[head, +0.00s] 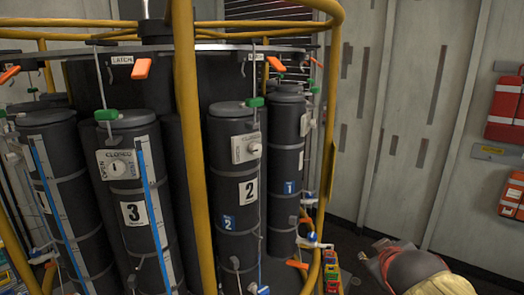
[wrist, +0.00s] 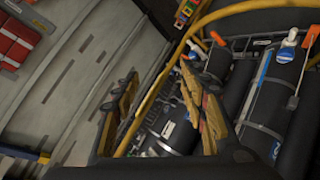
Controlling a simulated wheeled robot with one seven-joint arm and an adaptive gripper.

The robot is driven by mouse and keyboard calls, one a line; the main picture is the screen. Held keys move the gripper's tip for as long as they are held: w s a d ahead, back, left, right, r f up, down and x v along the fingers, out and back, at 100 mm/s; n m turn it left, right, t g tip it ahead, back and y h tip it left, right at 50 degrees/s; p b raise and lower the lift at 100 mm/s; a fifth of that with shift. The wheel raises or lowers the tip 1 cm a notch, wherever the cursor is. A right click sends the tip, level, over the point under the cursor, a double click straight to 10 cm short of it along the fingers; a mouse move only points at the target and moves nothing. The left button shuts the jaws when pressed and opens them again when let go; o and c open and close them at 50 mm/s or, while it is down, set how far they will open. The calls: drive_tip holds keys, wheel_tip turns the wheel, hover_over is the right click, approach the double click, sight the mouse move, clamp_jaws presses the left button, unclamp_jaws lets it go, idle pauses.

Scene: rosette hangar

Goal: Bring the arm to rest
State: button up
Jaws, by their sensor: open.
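My gripper (wrist: 158,78) shows in the wrist view with its two worn yellow-brown fingers spread apart. It is open, and nothing is clasped between the fingers. A dark cylinder (wrist: 172,137) with a white label shows beyond and between them; I cannot tell how far off it is. In the head view a dark rounded part with yellowish cloth-like covering (head: 420,268) shows at the bottom right, probably my arm. The fingers cannot be made out there.
A rack of dark numbered cylinders, among them number 3 (head: 133,200) and number 2 (head: 237,190), stands behind a yellow rail (head: 187,150). Orange and green latches hang around it. Red cases (head: 505,108) are on the pale wall (head: 400,110) at right.

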drive_tip(key=s+a+f+m+g+y+b, duration=0.1)
drive_tip(key=s+a+f+m+g+b, duration=0.1)
drive_tip(key=s+f, duration=0.5)
drive_tip(key=s+a+f+m+g+y+b, duration=0.2)
drive_tip(key=s+a+f, duration=0.5)
drive_tip(key=s, duration=0.7)
drive_tip(key=shift+f+g+b, duration=0.5)
drive_tip(key=shift+b, duration=0.55)
drive_tip(key=shift+c, duration=0.4)
